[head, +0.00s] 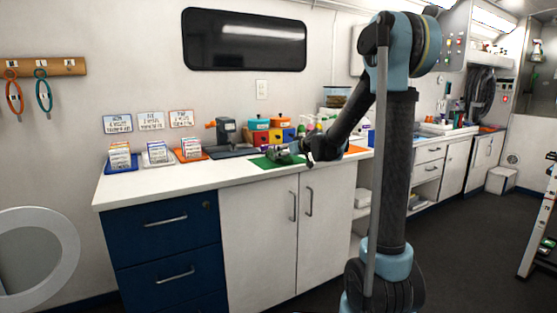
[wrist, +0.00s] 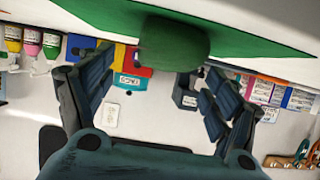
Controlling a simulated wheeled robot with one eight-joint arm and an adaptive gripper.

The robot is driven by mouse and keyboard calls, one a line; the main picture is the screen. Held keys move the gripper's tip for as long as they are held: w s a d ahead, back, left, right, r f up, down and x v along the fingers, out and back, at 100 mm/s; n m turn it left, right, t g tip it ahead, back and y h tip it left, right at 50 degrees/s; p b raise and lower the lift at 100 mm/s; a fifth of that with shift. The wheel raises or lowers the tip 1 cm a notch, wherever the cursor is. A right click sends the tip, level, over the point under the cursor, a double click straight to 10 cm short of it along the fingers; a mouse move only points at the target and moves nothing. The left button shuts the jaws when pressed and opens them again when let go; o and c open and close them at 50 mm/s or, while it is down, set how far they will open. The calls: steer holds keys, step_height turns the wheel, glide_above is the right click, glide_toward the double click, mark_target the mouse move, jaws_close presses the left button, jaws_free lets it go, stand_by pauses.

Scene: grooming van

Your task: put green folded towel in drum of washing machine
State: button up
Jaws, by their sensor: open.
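A dark green rounded bundle, which looks like the green folded towel (wrist: 172,42), lies on a flat green mat (wrist: 95,18) in the wrist view. My gripper (wrist: 155,72) is open, its two fingers spread to either side below the towel in the picture; I cannot tell if they touch it. In the head view my gripper (head: 292,153) is low over the green mat (head: 266,163) on the white counter, and I cannot make out the towel there. A round white door ring (head: 62,232), apparently the washing machine's, shows at the lower left; the drum opening is not clearly visible.
The counter (head: 190,184) has card holders (head: 122,160) at its left, a dark blue device (head: 227,132) and coloured boxes (head: 258,124) behind the mat, and bottles (head: 310,125) nearby. Blue drawers (head: 165,235) and white cupboards stand below.

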steer(key=shift+a+x, duration=0.25)
steer(key=shift+x, duration=2.8)
steer(key=shift+s, duration=0.2)
steer(key=c, duration=1.2)
steer(key=shift+c, duration=0.2)
